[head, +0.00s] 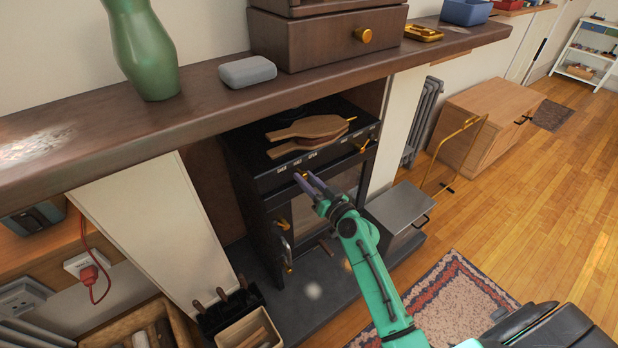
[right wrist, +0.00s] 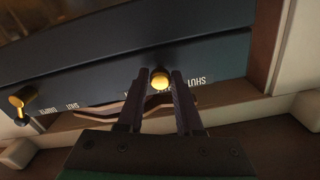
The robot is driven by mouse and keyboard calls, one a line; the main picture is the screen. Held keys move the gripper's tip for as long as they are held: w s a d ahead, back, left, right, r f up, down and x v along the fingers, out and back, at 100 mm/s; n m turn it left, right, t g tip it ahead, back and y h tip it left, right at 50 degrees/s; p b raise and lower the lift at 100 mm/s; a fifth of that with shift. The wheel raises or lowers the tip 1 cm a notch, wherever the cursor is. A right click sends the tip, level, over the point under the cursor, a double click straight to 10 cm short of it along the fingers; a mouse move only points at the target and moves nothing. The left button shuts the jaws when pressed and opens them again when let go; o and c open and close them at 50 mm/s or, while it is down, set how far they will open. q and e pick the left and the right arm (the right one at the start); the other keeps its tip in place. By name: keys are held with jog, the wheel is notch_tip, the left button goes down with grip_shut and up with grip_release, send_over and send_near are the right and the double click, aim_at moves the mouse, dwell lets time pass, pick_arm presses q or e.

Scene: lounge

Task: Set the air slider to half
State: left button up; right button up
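The air slider's small brass knob (head: 304,176) is on the front top edge of the black stove (head: 262,184). It also shows in the right wrist view (right wrist: 160,79), with lettering reading SHUT to its right there. My right gripper (head: 308,178) reaches the knob from the front. In the right wrist view its two dark fingertips (right wrist: 160,82) lie on either side of the knob, with hardly any gap, and appear shut on it. The slider's slot and part of its lettering are hidden behind the fingers. My left gripper is not in view.
A second brass knob (head: 363,148) sits farther right on the stove's front. Wooden bellows (head: 310,128) lie on the stove top. The mantel shelf (head: 215,97) overhangs above. The stove door handle (head: 284,240) is below left of my gripper. A grey box (head: 400,207) stands right.

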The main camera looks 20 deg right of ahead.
jog(key=shift+o, duration=0.8)
jog(key=b+v, duration=0.4)
jog(key=v, duration=1)
jog(key=shift+s, duration=0.25)
jog(key=shift+d, duration=0.1)
